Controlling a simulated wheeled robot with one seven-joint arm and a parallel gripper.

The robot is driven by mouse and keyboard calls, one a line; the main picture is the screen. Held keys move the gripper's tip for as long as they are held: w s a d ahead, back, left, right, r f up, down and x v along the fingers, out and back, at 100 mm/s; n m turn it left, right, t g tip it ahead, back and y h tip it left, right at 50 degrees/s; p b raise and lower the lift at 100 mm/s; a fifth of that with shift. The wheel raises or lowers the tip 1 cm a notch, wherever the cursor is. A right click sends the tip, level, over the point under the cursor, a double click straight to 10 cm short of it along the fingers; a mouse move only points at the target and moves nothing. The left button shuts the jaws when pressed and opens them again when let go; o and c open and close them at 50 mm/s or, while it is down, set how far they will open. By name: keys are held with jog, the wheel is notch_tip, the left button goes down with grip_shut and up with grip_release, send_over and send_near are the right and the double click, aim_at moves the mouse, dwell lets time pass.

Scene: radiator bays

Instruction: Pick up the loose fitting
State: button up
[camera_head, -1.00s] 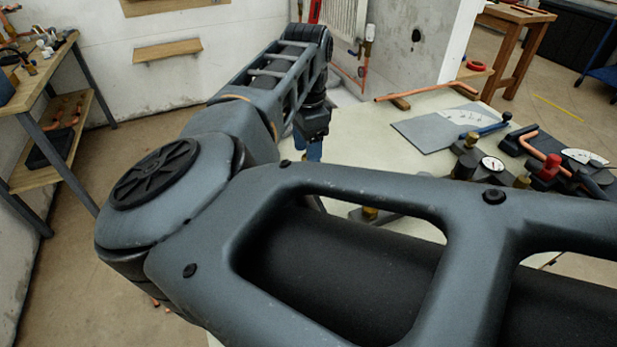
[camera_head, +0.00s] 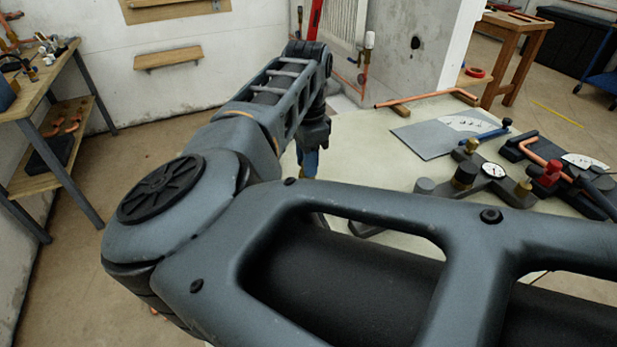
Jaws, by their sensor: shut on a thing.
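My gripper (camera_head: 309,172) points down over the near left part of the pale worktop (camera_head: 375,150), at the end of my arm. Its blue fingers show only in part, small and partly cut off by my own arm in front. The jaws are shut on a small piece, taken as the loose fitting. The piece itself is too small and hidden to make out clearly. I cannot tell whether it touches the worktop.
A copper pipe (camera_head: 425,98) and a grey sheet (camera_head: 440,138) lie at the back of the worktop. A gauge manifold (camera_head: 493,170) and a pipe tool (camera_head: 545,150) stand at the right. A wall corner (camera_head: 420,60) rises behind. A shelved bench (camera_head: 62,110) is at far left.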

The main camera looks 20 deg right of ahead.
grip_shut()
jog(key=shift+r, duration=0.15)
jog(key=shift+r+p, duration=1.4)
jog(key=shift+p, duration=0.15)
jog(key=shift+r+p, duration=1.05)
jog(key=shift+r, duration=1.2)
